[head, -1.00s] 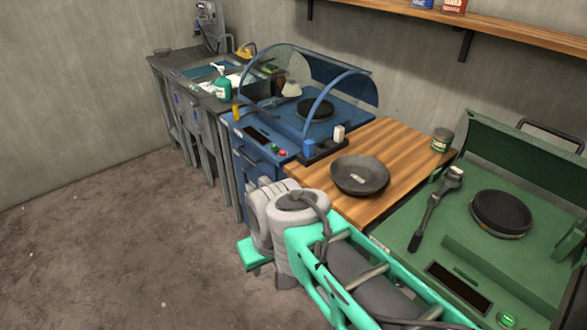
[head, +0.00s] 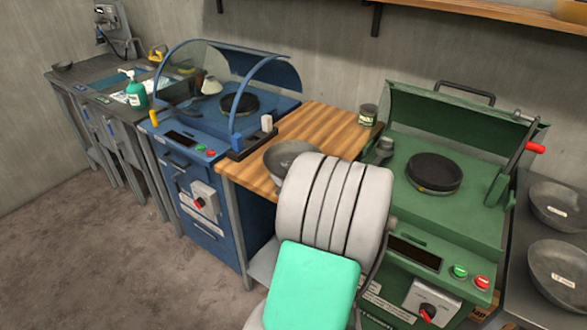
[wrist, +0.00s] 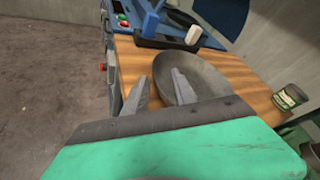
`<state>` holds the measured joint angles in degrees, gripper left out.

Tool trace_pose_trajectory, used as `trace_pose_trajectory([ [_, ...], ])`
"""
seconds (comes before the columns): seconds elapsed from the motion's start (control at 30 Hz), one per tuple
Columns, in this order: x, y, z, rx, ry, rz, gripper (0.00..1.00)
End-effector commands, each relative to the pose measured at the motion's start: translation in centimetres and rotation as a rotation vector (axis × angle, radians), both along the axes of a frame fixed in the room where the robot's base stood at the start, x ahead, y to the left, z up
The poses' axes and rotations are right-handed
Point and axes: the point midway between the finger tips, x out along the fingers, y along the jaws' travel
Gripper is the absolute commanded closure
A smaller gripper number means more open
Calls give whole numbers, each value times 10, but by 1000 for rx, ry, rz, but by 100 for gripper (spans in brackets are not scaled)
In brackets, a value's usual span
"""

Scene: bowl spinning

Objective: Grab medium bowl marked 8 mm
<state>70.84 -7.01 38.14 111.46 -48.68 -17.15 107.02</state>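A dark grey metal bowl (head: 288,157) stands on the wooden tabletop (head: 323,124), its front right side hidden by my arm. It also shows in the wrist view (wrist: 212,76). My gripper (wrist: 162,73) is open and empty at its near left rim. One finger is just outside the rim and the other appears over the inside; I cannot tell if they touch it. In the head view my fingers are hidden behind my wrist. Two more labelled bowls lie on the bench at right, one farther (head: 558,207) and one nearer (head: 560,274). No size mark is readable.
A blue machine (head: 205,120) with a curved guard stands left of the tabletop. A green machine (head: 445,225) with a raised lid stands right. A green can (head: 368,115) is at the tabletop's back. A small block (wrist: 192,35) sits on a black holder beyond the bowl.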

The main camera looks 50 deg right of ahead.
Motion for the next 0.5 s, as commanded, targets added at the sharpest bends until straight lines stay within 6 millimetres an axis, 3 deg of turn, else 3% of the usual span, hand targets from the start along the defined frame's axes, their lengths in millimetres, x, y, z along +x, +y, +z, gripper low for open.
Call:
trace_pose_trajectory([
  [0.4, 58, -16, -27, -1, 4, 2, 68],
  [0.5, 64, -19, -29, -1, 3, 1, 68],
])
